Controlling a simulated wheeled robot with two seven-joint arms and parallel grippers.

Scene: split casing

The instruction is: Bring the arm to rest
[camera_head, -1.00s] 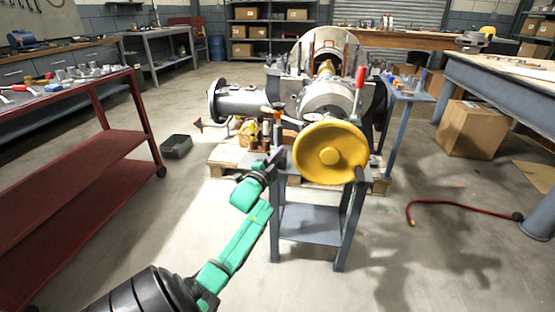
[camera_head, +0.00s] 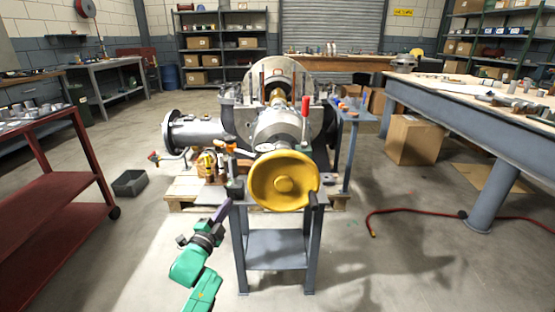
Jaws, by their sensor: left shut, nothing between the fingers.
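My left arm, green with dark joints, comes up from the bottom of the head view. My left gripper (camera_head: 222,212) is shut and empty. In the picture it lies just left of the small grey stand (camera_head: 277,249), below the casing. The split casing (camera_head: 281,128) stands behind the stand, with a side pipe (camera_head: 194,132) to the left. A red-handled lever (camera_head: 305,115) rises at the casing's right. My right gripper is not in view.
A red cart (camera_head: 62,227) stands at the left and a black bin (camera_head: 130,183) lies on the floor. A cardboard box (camera_head: 414,139) and a long workbench (camera_head: 470,119) are at the right. A red hose (camera_head: 420,211) crosses the floor. Floor in front is mostly clear.

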